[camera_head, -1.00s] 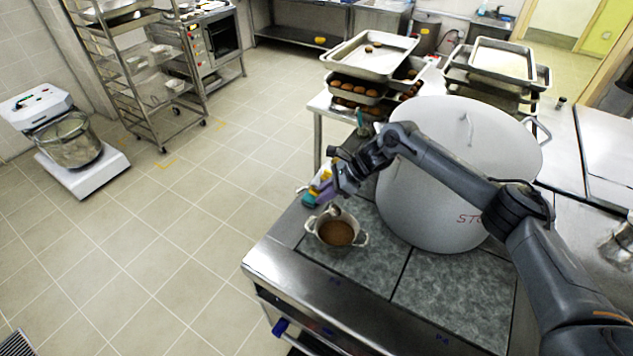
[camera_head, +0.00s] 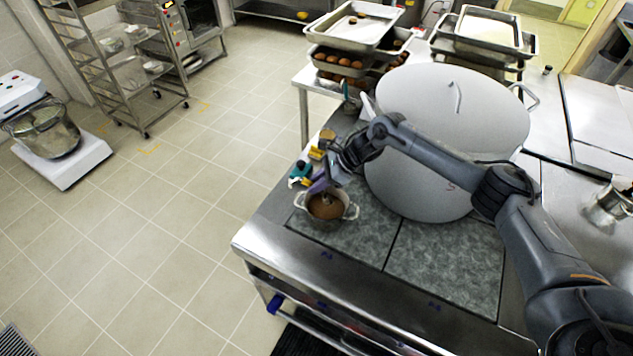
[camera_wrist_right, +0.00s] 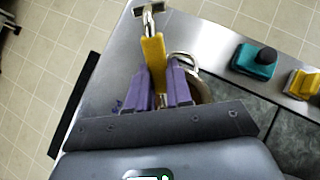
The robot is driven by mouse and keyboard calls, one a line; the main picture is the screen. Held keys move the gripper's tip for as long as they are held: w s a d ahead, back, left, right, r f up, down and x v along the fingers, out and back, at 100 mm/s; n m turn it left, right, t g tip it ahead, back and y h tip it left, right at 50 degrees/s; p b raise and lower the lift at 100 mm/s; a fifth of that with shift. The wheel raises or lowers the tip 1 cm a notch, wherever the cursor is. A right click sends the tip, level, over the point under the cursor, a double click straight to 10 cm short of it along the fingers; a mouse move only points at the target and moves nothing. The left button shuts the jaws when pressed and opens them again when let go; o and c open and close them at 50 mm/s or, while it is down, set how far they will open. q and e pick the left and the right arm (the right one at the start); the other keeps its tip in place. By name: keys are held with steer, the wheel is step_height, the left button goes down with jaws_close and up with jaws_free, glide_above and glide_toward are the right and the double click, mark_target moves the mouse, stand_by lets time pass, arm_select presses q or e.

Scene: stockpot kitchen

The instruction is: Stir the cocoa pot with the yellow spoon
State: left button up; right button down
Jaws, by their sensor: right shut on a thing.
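The cocoa pot (camera_head: 345,212) is a small pale two-handled pot of brown cocoa on the near-left part of the grey stove top. My right gripper (camera_head: 318,186) is right over it, its purple fingers at the pot's far rim. In the right wrist view, the right gripper (camera_wrist_right: 164,80) is shut on the yellow spoon (camera_wrist_right: 153,52), whose yellow handle stands between the fingers with a metal piece at its end. The pot's metal handle (camera_wrist_right: 186,60) shows behind the fingers; most of the pot is hidden there. Whether the spoon touches the cocoa is unclear. My left gripper is not in view.
A large lidded stockpot (camera_head: 440,185) stands just right, behind my right forearm. A teal item with a black knob (camera_head: 300,171) and a yellow block (camera_head: 317,153) lie along the stove's left edge. Trays of buns (camera_head: 345,62) stand behind.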

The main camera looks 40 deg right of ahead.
step_height(320, 180, down, 6)
steer(key=b, duration=0.5)
stand_by(0.5)
steer(key=shift+d+f, duration=0.1)
